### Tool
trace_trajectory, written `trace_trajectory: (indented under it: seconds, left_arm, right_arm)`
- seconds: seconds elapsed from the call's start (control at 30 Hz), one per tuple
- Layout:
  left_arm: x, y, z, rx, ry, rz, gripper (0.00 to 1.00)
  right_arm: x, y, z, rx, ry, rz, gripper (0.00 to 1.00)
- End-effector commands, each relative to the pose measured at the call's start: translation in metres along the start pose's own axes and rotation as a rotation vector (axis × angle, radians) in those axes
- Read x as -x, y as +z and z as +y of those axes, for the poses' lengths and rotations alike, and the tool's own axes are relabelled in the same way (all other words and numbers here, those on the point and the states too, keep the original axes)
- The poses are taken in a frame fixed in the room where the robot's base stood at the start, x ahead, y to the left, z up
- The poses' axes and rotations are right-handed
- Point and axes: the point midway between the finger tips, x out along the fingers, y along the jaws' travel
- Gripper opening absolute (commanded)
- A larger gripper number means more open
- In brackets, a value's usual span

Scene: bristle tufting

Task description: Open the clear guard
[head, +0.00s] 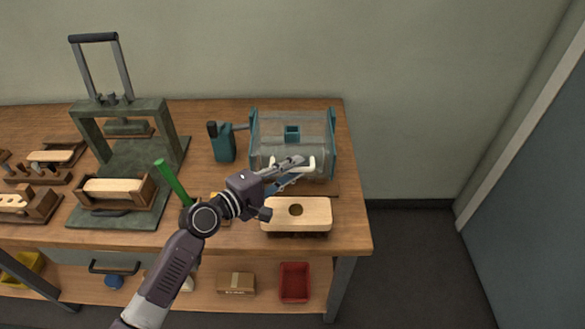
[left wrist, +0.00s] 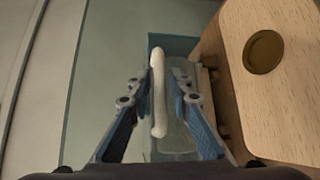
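The clear guard (head: 312,126) is a see-through panel between teal side frames at the back right of the bench, and it looks closed. Its pale bar handle (head: 311,163) runs along the front lower edge. In the left wrist view the handle (left wrist: 158,95) stands upright between the two fingers, with a gap visible on each side. My left gripper (head: 295,165) is open around the handle and partly hides it in the head view. My right gripper is in neither view.
A wooden block (head: 297,214) with a round dark spot lies just in front of the guard. A teal device (head: 222,145) stands left of it. A green press (head: 120,110) and wooden trays fill the left. The bench's right edge is close.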

Motion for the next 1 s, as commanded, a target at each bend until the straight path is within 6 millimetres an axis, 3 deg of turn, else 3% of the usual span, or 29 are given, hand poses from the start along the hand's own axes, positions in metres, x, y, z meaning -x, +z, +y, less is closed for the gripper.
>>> trace_trajectory:
  seconds: [0.13, 0.33, 0.67, 0.87, 1.0]
  left_arm:
    - [0.000, 0.000, 0.000, 0.000, 0.000, 0.000, 0.00]
    - [0.000, 0.000, 0.000, 0.000, -0.001, 0.000, 0.00]
    - [0.001, 0.000, 0.005, 0.007, -0.007, 0.000, 0.00]
    - [0.002, 0.002, 0.022, 0.042, -0.040, 0.000, 0.00]
    - [0.003, 0.003, 0.041, 0.084, -0.083, -0.001, 0.00]
  right_arm:
    - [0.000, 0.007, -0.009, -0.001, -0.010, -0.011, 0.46]
    - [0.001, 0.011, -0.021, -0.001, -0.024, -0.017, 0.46]
    - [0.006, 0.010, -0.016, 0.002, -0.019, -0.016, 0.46]
    - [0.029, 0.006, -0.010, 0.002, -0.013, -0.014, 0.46]
    - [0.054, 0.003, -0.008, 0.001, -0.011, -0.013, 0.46]
